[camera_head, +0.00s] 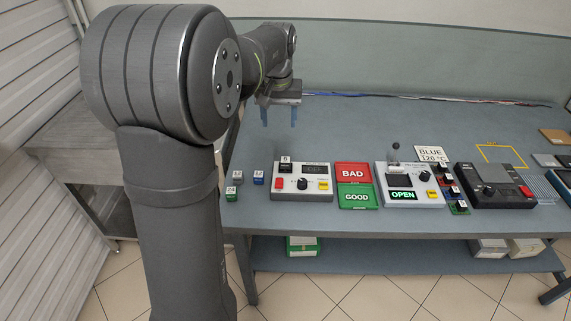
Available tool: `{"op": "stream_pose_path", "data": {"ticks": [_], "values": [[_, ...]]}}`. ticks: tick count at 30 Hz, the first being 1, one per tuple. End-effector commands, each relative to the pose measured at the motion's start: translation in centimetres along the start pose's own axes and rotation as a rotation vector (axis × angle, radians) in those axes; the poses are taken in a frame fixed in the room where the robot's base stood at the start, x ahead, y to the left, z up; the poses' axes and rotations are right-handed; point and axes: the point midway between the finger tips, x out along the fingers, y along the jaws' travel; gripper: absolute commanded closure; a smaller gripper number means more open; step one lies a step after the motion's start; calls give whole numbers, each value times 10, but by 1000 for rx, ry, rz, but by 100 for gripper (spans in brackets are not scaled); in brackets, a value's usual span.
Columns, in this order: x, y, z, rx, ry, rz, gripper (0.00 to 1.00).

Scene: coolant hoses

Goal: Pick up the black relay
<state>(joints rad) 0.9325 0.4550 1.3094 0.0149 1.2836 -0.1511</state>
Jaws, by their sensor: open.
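My gripper (280,116) is open and empty. Its two blue fingers point down above the back left of the table, behind the left tester box. A small dark block with a white label marked 6 (286,164), which looks like a black relay, sits at the top edge of the left tester box (316,188). Another dark labelled block (441,171) is at the back of a short row beside the right tester box (398,198). The blocks are too small for me to tell which is the black relay.
Grey (238,175), blue (258,179) and green (231,195) blocks stand at the table's left edge. The red BAD pad (352,172) and green GOOD pad (357,197) lie between the testers. A black device (494,184) stands right. Cables (400,96) run along the back.

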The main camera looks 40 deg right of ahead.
Motion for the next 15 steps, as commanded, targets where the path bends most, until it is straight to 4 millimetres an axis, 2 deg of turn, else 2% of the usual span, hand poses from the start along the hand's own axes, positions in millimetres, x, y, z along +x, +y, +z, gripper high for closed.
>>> {"op": "stream_pose_path", "data": {"ticks": [1,6,10,15], "values": [[9,2,-13,0,-16,-1,44],[32,8,-51,-1,-59,0,44],[47,10,-70,0,-84,0,44],[58,12,-78,0,-96,1,44]]}}
